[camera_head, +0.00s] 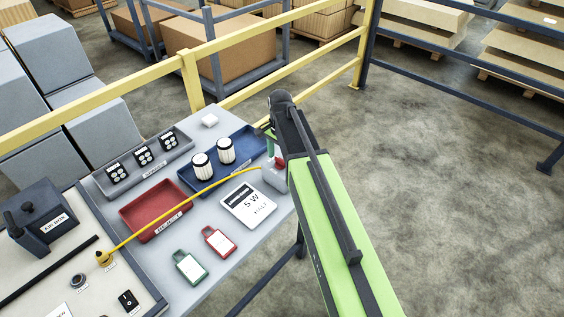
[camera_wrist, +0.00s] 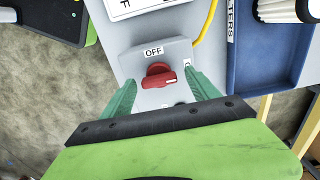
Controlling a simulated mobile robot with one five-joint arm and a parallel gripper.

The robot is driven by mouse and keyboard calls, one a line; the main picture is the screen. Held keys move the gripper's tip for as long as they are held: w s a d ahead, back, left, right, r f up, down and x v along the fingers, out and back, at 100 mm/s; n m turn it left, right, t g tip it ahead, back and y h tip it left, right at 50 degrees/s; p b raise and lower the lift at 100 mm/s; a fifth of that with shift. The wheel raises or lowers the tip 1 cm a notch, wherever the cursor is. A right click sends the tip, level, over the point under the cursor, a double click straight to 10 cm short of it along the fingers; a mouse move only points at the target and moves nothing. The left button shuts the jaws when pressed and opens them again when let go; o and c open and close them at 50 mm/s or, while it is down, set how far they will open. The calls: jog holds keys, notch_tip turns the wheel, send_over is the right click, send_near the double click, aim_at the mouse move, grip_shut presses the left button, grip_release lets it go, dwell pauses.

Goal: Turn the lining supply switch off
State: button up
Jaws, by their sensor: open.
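The supply switch is a red rotary knob (camera_wrist: 160,76) on a grey box (camera_wrist: 175,48). An OFF label (camera_wrist: 153,51) sits above the knob in the wrist view, and a second label at its right is partly hidden by a finger. In the head view the grey box (camera_head: 274,178) stands at the table's right edge, and my arm hides most of the gripper.
A yellow cable (camera_head: 178,204) runs from the box to a fitting on the left panel. A white scale (camera_head: 248,204), a blue tray (camera_head: 203,183) with two filters, a red tray (camera_head: 140,226) and two tags lie nearby. Yellow rails (camera_head: 190,75) stand behind the table.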

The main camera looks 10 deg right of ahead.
jog(key=shift+r, duration=0.1)
jog(key=c, duration=1.4)
jog(key=shift+d, duration=0.1)
